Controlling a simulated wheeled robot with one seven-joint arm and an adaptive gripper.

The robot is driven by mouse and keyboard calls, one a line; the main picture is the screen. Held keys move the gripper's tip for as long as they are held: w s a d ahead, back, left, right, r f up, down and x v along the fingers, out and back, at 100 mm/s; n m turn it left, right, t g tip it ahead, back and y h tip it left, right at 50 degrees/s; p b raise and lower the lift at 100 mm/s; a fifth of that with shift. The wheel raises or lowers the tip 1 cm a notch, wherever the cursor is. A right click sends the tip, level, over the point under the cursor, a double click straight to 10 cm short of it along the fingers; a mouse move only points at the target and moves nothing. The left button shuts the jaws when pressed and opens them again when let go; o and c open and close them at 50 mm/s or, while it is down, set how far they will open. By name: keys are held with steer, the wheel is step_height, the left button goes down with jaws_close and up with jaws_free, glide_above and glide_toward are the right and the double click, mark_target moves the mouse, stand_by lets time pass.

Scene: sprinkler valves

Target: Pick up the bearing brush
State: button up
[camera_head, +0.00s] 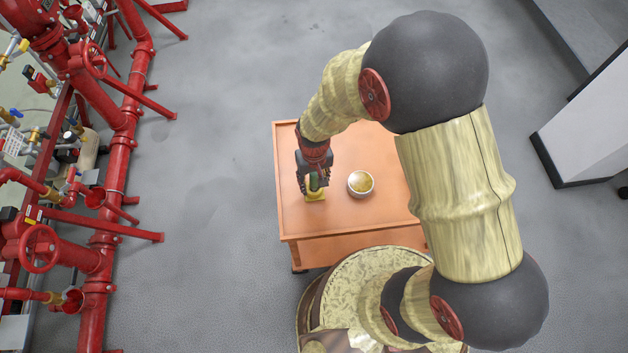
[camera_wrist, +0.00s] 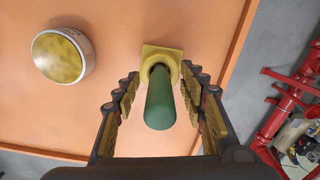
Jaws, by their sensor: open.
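The bearing brush has a green handle (camera_wrist: 160,105) and a yellow block-like base (camera_wrist: 161,58). It stands on the orange table, handle toward the wrist camera. In the head view its yellow base (camera_head: 316,195) shows just below my gripper (camera_head: 312,180), near the table's left side. In the wrist view my gripper (camera_wrist: 162,95) is open, with one finger on each side of the green handle. Gaps show between the handle and both fingers. Part of the brush is hidden by the gripper in the head view.
A round white container with yellowish contents (camera_head: 360,183) stands on the orange table (camera_head: 295,220), right of the brush. Red pipes and valves (camera_head: 115,180) line the left side. A white cabinet (camera_head: 590,125) stands at the right.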

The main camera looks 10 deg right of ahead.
steer(key=shift+c, duration=0.4)
jaws_close()
